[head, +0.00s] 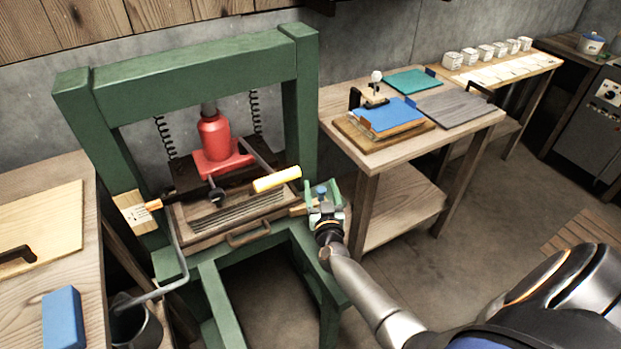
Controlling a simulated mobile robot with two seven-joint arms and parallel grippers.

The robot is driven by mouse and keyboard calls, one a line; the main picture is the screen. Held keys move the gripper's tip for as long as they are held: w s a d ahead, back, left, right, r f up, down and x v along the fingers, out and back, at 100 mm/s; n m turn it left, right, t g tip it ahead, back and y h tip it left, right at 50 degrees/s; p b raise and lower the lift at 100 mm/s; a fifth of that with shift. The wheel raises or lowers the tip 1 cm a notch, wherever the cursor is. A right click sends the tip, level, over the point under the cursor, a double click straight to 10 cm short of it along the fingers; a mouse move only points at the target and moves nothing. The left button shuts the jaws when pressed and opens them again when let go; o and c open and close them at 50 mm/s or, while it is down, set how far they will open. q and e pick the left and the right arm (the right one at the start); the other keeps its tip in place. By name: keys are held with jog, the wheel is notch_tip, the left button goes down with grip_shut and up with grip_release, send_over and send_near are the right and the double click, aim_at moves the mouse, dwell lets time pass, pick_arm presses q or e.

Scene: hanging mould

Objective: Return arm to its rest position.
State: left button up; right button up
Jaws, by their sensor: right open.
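My right arm comes in from the lower right. My right gripper (322,200) is open near the right front corner of a green press frame (190,62). It is just right of and below a lever's yellow grip (277,179); I see nothing held in it. Whether a fingertip touches the press cannot be told. My left gripper is not in view. In the press, a red jack (215,140) stands above a wooden mould tray (235,213) with grey slats and a front handle.
A wooden table (335,108) with a blue board (388,114) and a grey board (455,108) stands right of the press. A left bench (85,285) holds a blue block (64,318).

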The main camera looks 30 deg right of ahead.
jog(key=s+a+f+n+g+y, duration=0.1)
jog(key=s+a+f+n+y, duration=0.3)
jog(key=s+a, duration=0.35)
jog(key=s+a+f+n+g+y, duration=0.1)
jog(key=s+a+f+n+y, duration=0.1)
jog(key=s+a+f+y, duration=0.45)
jog(key=s+a+n+g, duration=0.1)
jog(key=s+a+g, duration=0.3)
jog(key=s, duration=0.9)
jog(key=a, duration=0.3)
jog(key=shift+s+a+f+g, duration=0.2)
jog(key=shift+f+g, duration=0.15)
jog(key=shift+g, duration=0.05)
jog(key=shift+o, duration=0.3)
